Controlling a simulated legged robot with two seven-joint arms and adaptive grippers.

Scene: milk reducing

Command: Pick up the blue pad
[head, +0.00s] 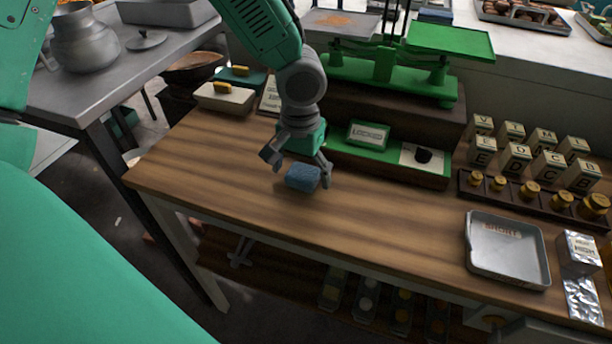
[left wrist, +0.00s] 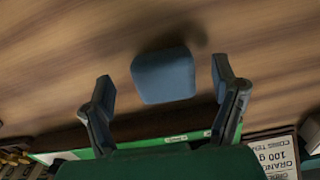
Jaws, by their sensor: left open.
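In the left wrist view the blue pad (left wrist: 163,75) sits between and slightly beyond the two spread fingertips of my left gripper (left wrist: 165,82), with a clear gap on each side. The left gripper is open and holds nothing. A dark shadow lies on the wood beside the pad; I cannot tell whether the pad rests flat. My right gripper is not in view.
A green balance scale (head: 385,70) stands on a dark base behind the pad. Lettered blocks (head: 517,157) and a rack of brass weights (head: 530,192) are at the right. A grey metal tray (head: 507,275) lies at the front right. The table's front middle is clear.

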